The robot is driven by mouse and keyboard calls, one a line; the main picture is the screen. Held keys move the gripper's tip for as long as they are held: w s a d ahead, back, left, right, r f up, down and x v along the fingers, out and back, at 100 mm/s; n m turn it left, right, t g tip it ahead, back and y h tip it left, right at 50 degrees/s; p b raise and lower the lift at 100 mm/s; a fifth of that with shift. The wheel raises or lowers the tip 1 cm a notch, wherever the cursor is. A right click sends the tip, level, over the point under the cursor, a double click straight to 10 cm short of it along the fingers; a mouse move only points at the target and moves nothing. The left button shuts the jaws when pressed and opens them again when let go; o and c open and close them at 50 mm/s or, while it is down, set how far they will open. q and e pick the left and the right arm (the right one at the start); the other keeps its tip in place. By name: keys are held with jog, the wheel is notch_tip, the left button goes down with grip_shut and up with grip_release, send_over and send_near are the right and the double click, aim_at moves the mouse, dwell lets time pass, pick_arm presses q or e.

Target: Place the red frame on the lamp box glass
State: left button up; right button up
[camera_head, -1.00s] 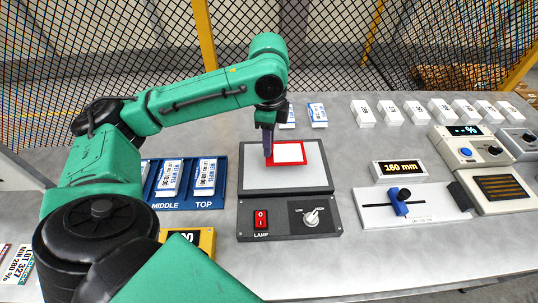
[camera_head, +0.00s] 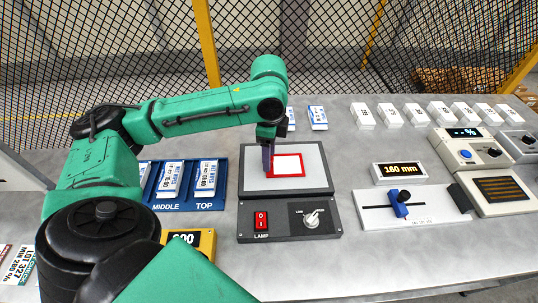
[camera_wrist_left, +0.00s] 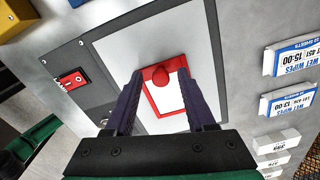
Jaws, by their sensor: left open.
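The red frame (camera_head: 286,176) lies on the grey glass (camera_head: 318,180) of the lamp box (camera_head: 285,226), with a white area inside its border. In the left wrist view, the frame (camera_wrist_left: 167,114) has a red knob (camera_wrist_left: 160,76) standing on one side. My left gripper (camera_head: 268,172) is over the frame's left side. In the left wrist view, my left gripper (camera_wrist_left: 163,103) has its fingers spread on either side of the knob, with space to each side. The fingers partly hide the frame. My right gripper is not in view.
A blue tray (camera_head: 185,206) with wipes packs stands left of the lamp box. A slide gauge (camera_head: 400,203) and its display (camera_head: 398,171) are to the right. Several white boxes (camera_head: 390,115) line the back, before a mesh fence.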

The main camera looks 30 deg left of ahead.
pick_arm(q)
notch_tip(320, 180, up, 12)
jog(key=p, duration=0.1)
jog(key=shift+f, duration=0.25)
